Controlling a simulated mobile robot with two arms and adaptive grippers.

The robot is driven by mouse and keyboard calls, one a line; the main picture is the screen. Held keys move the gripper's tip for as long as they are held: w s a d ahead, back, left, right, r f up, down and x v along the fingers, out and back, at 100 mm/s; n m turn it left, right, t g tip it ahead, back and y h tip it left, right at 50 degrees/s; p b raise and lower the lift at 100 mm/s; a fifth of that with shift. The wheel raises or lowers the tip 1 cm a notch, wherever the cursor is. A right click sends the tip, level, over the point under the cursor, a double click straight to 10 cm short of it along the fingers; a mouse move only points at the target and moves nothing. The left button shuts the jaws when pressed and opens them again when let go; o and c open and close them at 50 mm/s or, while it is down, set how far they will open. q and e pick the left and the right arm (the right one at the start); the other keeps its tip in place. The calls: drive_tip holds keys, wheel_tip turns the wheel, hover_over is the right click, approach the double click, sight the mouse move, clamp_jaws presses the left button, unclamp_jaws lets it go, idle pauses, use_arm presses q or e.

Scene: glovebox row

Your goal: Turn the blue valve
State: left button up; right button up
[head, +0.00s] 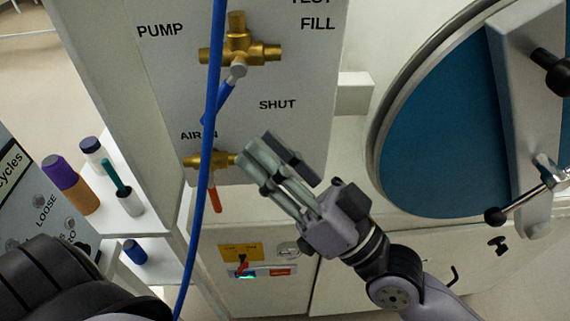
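The blue valve is a brass fitting (238,47) on a pale panel, with a blue lever (220,98) slanting down and left from its grey hub. Labels around it read PUMP, FILL and SHUT. A blue hose (211,95) crosses in front of the panel and hides part of the lever and fitting. My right gripper (277,153) is below and right of the lever, apart from it in the picture. Its fingers point up and left with nothing seen in them; the angle hides the gap between them. My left gripper is not in view.
A lower brass valve (208,160) with a red-orange handle (214,198) is left of my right gripper. A round blue door (440,130) with a metal arm (522,100) stands at right. Several bottles (75,188) stand at left. A yellow-labelled switch panel (240,252) is below.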

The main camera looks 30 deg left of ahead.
drive_tip(key=shift+v, duration=1.3)
